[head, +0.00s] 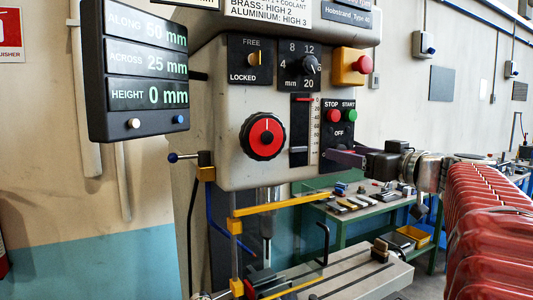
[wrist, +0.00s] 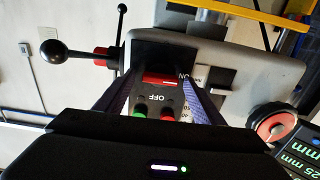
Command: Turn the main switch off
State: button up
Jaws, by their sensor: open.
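The main switch (wrist: 158,80) is a red bar on the black panel of a grey milling machine. In the wrist view it lies crosswise, its right end toward the ON mark, with the OFF mark (wrist: 157,97) to one side of its middle. My gripper (wrist: 160,75) is open, one finger on each side of the switch; I cannot tell whether they touch it. In the head view my gripper (head: 338,157) reaches in from the right, below the OFF mark (head: 339,132), and its fingers hide the switch.
The red stop button (head: 333,115) and green start button (head: 349,115) sit just above. A yellow box with a red button (head: 364,65), a height slider (head: 300,149) and a red dial (head: 265,136) are nearby. The machine table (head: 370,280) and a green bench (head: 345,218) stand below.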

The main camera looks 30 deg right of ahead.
jog(key=shift+c, duration=0.3)
jog(key=c, duration=0.9)
jog(key=shift+a, duration=0.35)
jog(key=shift+c, duration=0.3)
jog(key=shift+d, duration=0.2)
